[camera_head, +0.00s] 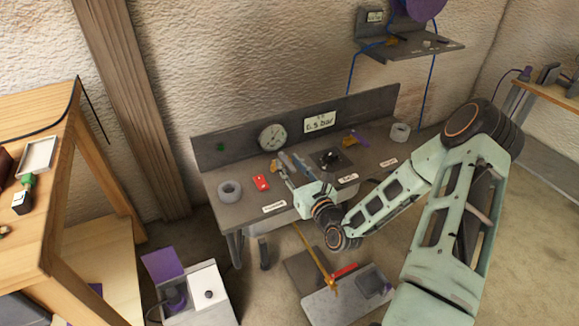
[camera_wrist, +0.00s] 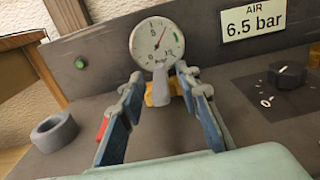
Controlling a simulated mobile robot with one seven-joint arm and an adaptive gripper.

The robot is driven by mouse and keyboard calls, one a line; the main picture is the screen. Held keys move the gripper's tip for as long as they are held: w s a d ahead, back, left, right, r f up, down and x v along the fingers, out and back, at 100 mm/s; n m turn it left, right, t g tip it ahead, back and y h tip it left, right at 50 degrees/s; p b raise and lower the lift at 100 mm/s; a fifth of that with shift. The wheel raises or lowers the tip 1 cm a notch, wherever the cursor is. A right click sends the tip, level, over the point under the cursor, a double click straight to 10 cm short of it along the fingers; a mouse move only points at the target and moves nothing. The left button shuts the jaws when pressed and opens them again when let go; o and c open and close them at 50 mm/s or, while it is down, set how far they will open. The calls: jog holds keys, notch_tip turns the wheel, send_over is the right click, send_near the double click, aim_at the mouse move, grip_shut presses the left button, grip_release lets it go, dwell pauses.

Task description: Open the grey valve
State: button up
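A brass-coloured valve body (camera_wrist: 173,88) stands on the grey bench below the pressure gauge, with a grey piece (camera_wrist: 183,72) that looks like its lever. In the head view the brass body (camera_head: 275,167) is at the left of the fingertips. My gripper (camera_head: 287,168) is over the bench, and in the wrist view my gripper (camera_wrist: 163,88) has its two blue-padded fingers apart. The valve shows between and beyond the fingers. I cannot tell whether the right finger touches the grey piece. The lower part of the valve is partly hidden.
The gauge (camera_head: 272,137) and a 6.5 bar sign (camera_head: 320,121) are on the back panel. A grey ring (camera_head: 230,192), a red object (camera_head: 261,183), a black knob (camera_head: 329,159) and a purple-handled brass valve (camera_head: 353,138) are on the bench. A wooden table (camera_head: 62,120) stands left.

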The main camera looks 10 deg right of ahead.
jog(key=shift+w, duration=0.1)
grip_shut()
